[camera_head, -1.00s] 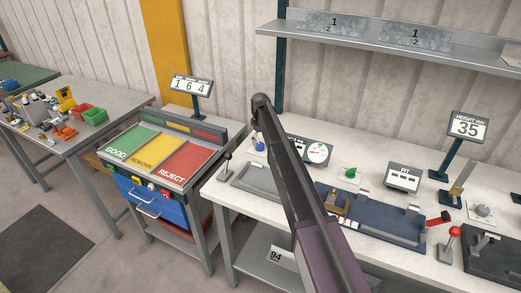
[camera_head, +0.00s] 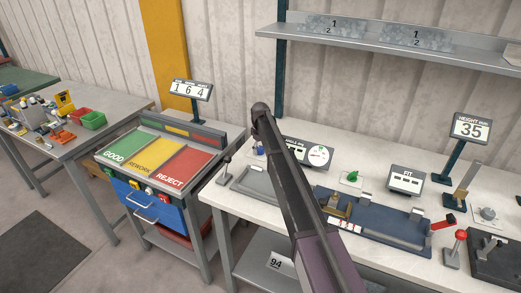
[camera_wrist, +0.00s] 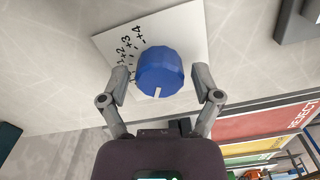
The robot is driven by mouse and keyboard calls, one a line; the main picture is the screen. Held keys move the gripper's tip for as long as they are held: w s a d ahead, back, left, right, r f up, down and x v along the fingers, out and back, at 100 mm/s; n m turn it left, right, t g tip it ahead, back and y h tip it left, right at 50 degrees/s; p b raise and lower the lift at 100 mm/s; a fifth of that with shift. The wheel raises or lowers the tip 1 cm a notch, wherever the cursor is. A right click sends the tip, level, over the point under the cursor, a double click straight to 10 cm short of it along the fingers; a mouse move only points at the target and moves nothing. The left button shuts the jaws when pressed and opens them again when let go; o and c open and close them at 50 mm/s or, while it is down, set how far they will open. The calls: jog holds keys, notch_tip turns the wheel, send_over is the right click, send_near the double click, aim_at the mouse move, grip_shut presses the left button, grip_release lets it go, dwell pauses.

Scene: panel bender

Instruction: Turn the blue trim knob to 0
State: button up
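The blue trim knob (camera_wrist: 160,70) is in the middle of the wrist view, on a white scale plate (camera_wrist: 185,35). Its white pointer mark is on the side toward my gripper's palm. Labels +2, +3 and +4 show on the plate to the knob's upper left; the 0 label cannot be made out. My gripper (camera_wrist: 161,82) is open, with one finger on each side of the knob and gaps between fingers and knob. In the head view the knob (camera_head: 260,147) is a small blue spot left of my arm, and the fingers cannot be made out.
A dial display (camera_head: 318,155) stands close to my arm on the white bench. A grey tray (camera_head: 245,186), a blue fixture (camera_head: 385,225) and a green knob (camera_head: 353,176) are nearby. The sorting cart (camera_head: 160,160) stands left of the bench. A shelf (camera_head: 390,45) hangs above.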

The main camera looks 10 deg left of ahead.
jog(key=c, duration=0.7)
jog(key=shift+m, duration=0.3)
jog(key=m, duration=0.5)
jog(key=shift+s, duration=0.15)
jog(key=m, duration=0.6)
jog(key=shift+a, duration=0.1)
jog(key=o, duration=1.1)
jog(key=shift+o, duration=0.2)
